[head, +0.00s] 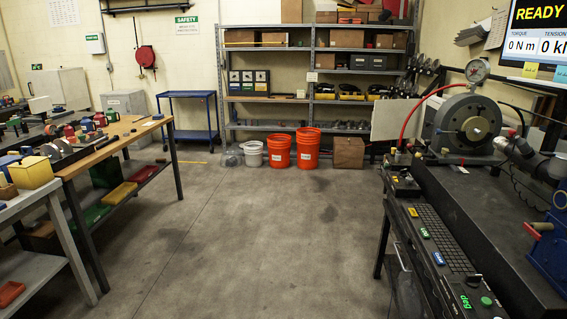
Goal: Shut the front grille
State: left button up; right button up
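The torque bench (500,215) stands at the right, with a large round grey head (463,123) on it. A dark gridded strip (440,235) lies along the bench's front side, beside a control panel with lit buttons; I cannot tell if it is the front grille or a keypad. I make out no upright grille in front of the round head. A flat pale panel (396,119) stands upright left of the head. Neither of my grippers can be made out. A dark jointed cylinder (530,157) reaches in at the right edge; I cannot tell what it is.
A screen (537,40) above the bench reads READY. A red hose (420,105) curves to the round head. A wooden-topped workbench (115,140) stands at the left. Orange buckets (307,150) and shelving (268,48) line the back. The middle floor is clear.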

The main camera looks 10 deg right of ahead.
aim_at(389, 116)
jog(key=i+l+z, duration=0.1)
jog(key=i+z, duration=0.35)
jog(key=i, duration=2.6)
jog(key=i+j, duration=0.1)
jog(key=i, duration=1.1)
jog(key=i+z, duration=0.1)
jog(key=i, duration=1.15)
jog(key=i+j+z, duration=0.1)
jog(key=i+z, duration=0.35)
jog(key=i+j+z, duration=0.25)
jog(key=z, duration=0.2)
jog(key=i+j+z, duration=0.75)
jog(key=j+z, duration=0.15)
jog(key=i+j+z, duration=0.2)
jog(key=j+z, duration=0.2)
jog(key=j, duration=0.25)
jog(key=i+j+z, duration=0.1)
jog(key=j+z, duration=0.25)
jog(key=j, duration=0.35)
jog(key=j+z, duration=0.4)
jog(key=j, duration=0.35)
jog(key=z, duration=1)
